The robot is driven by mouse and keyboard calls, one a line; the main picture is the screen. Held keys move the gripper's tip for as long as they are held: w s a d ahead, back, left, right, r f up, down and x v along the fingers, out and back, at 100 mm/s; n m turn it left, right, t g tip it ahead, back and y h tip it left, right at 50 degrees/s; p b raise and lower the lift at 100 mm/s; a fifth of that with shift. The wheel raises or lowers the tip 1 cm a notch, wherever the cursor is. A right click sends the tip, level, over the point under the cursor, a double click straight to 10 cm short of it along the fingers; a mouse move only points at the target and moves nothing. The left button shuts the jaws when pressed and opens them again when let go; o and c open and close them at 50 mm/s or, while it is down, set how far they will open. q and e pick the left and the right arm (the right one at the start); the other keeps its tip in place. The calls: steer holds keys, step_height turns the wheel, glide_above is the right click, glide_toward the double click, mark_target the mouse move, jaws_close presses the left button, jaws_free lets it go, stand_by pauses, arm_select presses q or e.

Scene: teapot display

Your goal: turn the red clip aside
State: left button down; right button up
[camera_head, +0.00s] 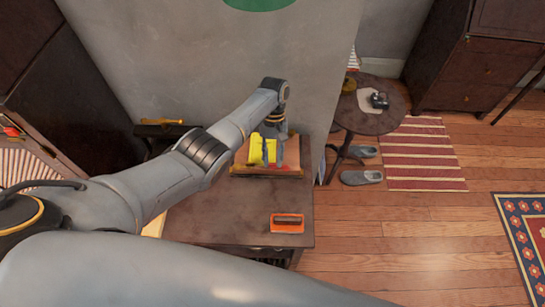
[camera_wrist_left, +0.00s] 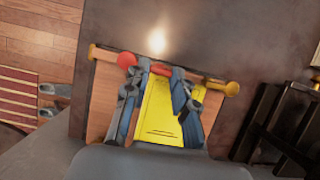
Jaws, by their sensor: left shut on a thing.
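My left gripper (camera_head: 275,158) points down at a wooden stand (camera_head: 258,175) on the dark table, over a yellow panel (camera_head: 256,150). In the left wrist view, the left gripper (camera_wrist_left: 158,78) has its fingers around a short red clip (camera_wrist_left: 160,69) at the top of the yellow panel (camera_wrist_left: 160,112). The fingers hide part of the clip. A round red knob (camera_wrist_left: 126,60) shows beside the left finger; whether it is joined to the clip cannot be told. My right gripper is not in view.
An orange block with a dark top (camera_head: 287,222) lies near the table's front edge. A rod with yellow ends (camera_wrist_left: 231,88) runs along the stand's edge. A round side table (camera_head: 370,118) stands to the right, with grey slippers (camera_head: 361,177) on the floor. A grey wall panel rises behind.

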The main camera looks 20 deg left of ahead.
arm_select(q)
steer(key=shift+s+f, duration=0.1)
stand_by(0.3)
steer(key=c, duration=1.1)
jaws_free()
steer(key=v, duration=1.2)
steer(key=shift+f, duration=0.1)
